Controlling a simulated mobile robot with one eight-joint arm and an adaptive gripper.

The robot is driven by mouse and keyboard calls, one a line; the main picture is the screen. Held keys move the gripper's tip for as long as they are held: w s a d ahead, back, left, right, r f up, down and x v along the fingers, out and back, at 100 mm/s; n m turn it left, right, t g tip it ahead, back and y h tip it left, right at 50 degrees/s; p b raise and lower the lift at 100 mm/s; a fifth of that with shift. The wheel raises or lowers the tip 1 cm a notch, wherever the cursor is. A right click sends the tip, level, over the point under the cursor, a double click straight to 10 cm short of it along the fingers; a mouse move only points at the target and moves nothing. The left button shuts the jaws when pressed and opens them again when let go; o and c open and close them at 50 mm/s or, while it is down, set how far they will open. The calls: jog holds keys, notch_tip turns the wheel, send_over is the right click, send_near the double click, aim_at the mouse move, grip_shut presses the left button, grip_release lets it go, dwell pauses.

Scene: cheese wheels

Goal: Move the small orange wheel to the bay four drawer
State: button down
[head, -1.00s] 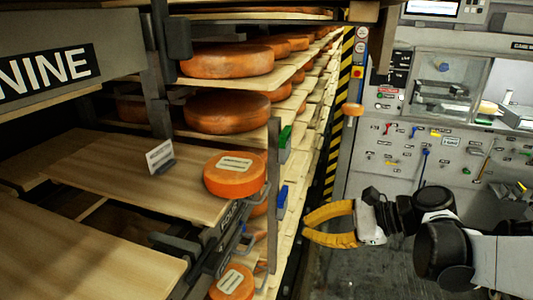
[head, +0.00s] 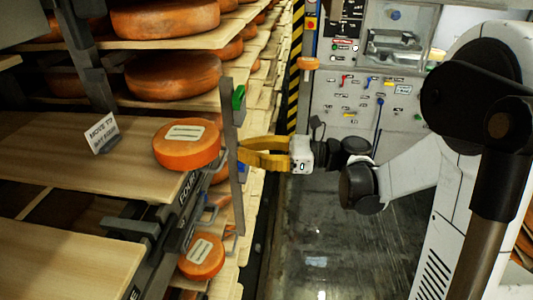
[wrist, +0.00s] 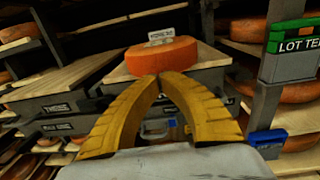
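A small orange cheese wheel (head: 187,150) with a pale label on top lies at the right front edge of a wooden shelf board in the head view. In the wrist view that wheel (wrist: 163,57) appears straight beyond the fingertips. A second labelled orange wheel (head: 202,257) lies lower down, near the bottom of the head view. My gripper (head: 243,154) has yellow curved fingers and is right of the upper wheel, beside an upright post. In the wrist view the fingertips (wrist: 160,80) meet, with nothing between them.
A grey post (head: 232,150) with a green tag (head: 238,97) stands between the wheel and my gripper in the head view. A small sign (head: 101,133) reading "MOVE TO" stands on the shelf board (head: 60,165). Larger wheels fill upper shelves. The floor (head: 330,240) at right is clear.

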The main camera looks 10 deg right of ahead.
aim_at(216, 149)
jog(key=shift+x, duration=1.95)
jog(key=shift+b+x, duration=0.4)
jog(key=shift+x, duration=0.9)
